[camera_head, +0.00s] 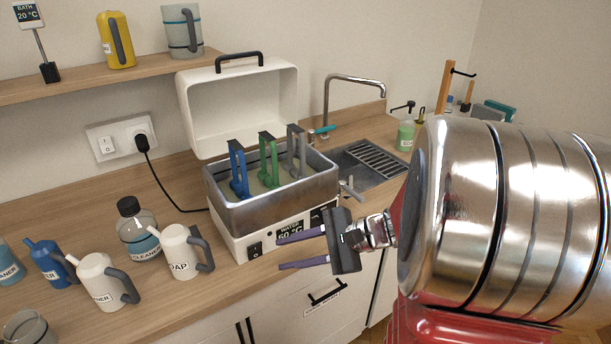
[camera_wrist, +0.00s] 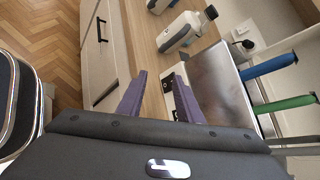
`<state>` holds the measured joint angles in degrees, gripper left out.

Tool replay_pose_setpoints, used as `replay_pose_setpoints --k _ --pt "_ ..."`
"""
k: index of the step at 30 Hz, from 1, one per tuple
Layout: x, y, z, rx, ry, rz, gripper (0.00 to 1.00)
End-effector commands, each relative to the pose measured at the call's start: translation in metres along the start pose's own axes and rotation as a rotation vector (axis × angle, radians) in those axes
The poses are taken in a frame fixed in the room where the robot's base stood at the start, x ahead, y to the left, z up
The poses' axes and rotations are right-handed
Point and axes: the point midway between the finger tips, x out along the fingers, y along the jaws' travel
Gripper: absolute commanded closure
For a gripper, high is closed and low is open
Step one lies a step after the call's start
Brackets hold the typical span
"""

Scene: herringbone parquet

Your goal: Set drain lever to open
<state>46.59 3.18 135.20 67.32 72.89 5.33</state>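The water bath (camera_head: 285,207) is a white box with a metal tank and an open lid, and its front display reads 60 °C. A small grey lever-like part (camera_head: 350,190) sticks out at the tank's right side; it may be the drain lever, but I cannot tell its setting. My gripper (camera_head: 281,253) is in front of the bath's front panel, its two purple fingers apart with nothing between them. In the wrist view my gripper (camera_wrist: 160,76) is open beside the metal tank wall (camera_wrist: 217,85). Part of the front panel is hidden behind my gripper.
Blue, green and grey racks (camera_head: 268,165) stand in the tank. A sink (camera_head: 370,165) with a tall tap lies to the right. White jugs (camera_head: 182,255) and a cleaner bottle (camera_head: 138,230) stand to the left. A black power cord (camera_head: 165,188) runs behind. Cabinets are below.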

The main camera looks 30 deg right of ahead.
Motion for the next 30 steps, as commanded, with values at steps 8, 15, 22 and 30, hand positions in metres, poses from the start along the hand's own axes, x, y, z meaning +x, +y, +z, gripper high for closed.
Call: replay_pose_setpoints --k 8,15,22,30 --pt "-0.057 -0.044 -0.086 0.322 -0.050 -0.379 0.67" --pt "-0.133 -0.056 -0.170 0.541 -0.073 -0.731 0.67" --pt "-0.179 -0.050 -0.214 0.634 -0.077 -0.922 0.67" --pt "-0.183 -0.049 -0.217 0.639 -0.077 -0.938 0.67"
